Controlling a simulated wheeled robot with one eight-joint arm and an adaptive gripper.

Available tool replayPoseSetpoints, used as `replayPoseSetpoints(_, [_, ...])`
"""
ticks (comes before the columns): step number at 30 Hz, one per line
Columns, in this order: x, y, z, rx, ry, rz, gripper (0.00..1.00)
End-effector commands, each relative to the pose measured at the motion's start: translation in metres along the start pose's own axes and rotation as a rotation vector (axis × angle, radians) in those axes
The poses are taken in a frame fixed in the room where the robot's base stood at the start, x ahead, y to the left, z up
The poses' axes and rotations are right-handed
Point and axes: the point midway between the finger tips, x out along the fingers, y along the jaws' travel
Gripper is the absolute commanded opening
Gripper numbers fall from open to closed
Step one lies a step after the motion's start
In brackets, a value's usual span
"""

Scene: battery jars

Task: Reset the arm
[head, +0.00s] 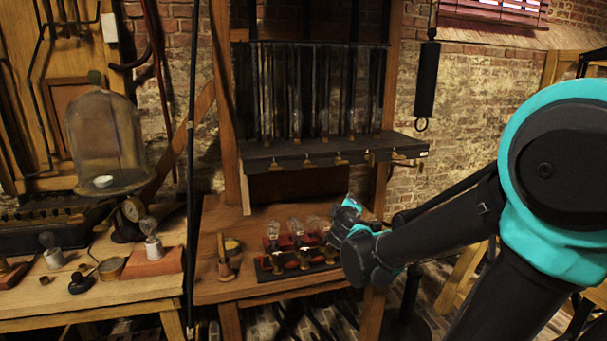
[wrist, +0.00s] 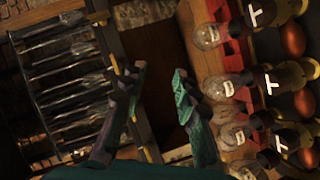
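My gripper (head: 350,212) is at the right end of the small wooden table in the head view, beside and above the row of bulbs. In the wrist view my gripper (wrist: 158,84) shows two teal-and-dark fingers spread apart with nothing between them. My arm comes in from the right edge of the head view. The row of clear bulbs (head: 297,227) stands in dark holders with a red part behind. The bulbs also show close by at the right of the wrist view (wrist: 222,88). I cannot tell whether a finger touches anything.
A dark shelf (head: 330,153) with tall glass jars (head: 325,90) stands behind the table (head: 228,290). A glass bell jar (head: 104,140) is at the left, above a workbench (head: 115,292) with small instruments. A black cylinder (head: 427,80) hangs at the upper right.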

Motion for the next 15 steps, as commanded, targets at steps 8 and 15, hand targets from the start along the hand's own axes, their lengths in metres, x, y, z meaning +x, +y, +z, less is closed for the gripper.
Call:
replayPoseSetpoints(8, [-0.066, -0.077, 0.161, 0.496, -0.466, -0.252, 0.3])
replayPoseSetpoints(15, [-0.146, -0.161, 0.203, 0.827, -0.72, -0.516, 0.3])
